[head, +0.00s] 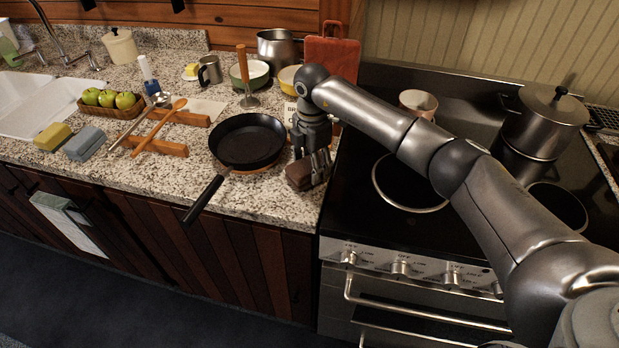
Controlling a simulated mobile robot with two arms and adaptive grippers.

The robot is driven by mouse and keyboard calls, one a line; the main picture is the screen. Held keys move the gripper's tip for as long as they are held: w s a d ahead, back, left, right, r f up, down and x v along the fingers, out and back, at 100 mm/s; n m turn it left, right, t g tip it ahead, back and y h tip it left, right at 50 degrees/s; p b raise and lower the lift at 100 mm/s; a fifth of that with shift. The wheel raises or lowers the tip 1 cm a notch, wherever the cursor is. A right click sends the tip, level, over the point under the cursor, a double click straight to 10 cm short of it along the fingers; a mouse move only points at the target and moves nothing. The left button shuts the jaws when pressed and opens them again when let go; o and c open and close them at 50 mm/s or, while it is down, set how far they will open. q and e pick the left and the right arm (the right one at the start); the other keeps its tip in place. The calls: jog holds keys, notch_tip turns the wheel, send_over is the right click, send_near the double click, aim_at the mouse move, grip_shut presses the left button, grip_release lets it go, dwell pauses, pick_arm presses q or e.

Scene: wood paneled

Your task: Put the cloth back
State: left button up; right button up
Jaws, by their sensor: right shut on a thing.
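My right gripper (317,168) reaches down to the counter just right of the black frying pan, fingers pointing down. It is shut on a small brown block-like thing (298,174) at the counter's front edge. The fingers hide part of this thing, and I cannot tell whether it is folded cloth. A pale cloth with a grey-green top (70,222) hangs on the front of the lower cabinet at the left. A flat whitish piece (205,109) lies on the counter behind the wooden rests; I cannot tell whether it is cloth or paper. My left gripper is not in view.
The frying pan (247,140) has its handle over the counter edge. Sponges (85,143), a basket of apples (112,103) and wooden rests with spoons (158,146) stand left. A stove with a pot (543,122) is right. Front counter between sponges and pan is mostly clear.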

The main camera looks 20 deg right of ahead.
jog(key=shift+f, duration=0.35)
dwell(0.3)
jog(key=o, duration=1.1)
jog(key=shift+o, duration=0.3)
jog(key=shift+o, duration=1.3)
jog(key=shift+r, duration=0.25)
notch_tip(320, 180, up, 12)
jog(key=shift+f, duration=0.2)
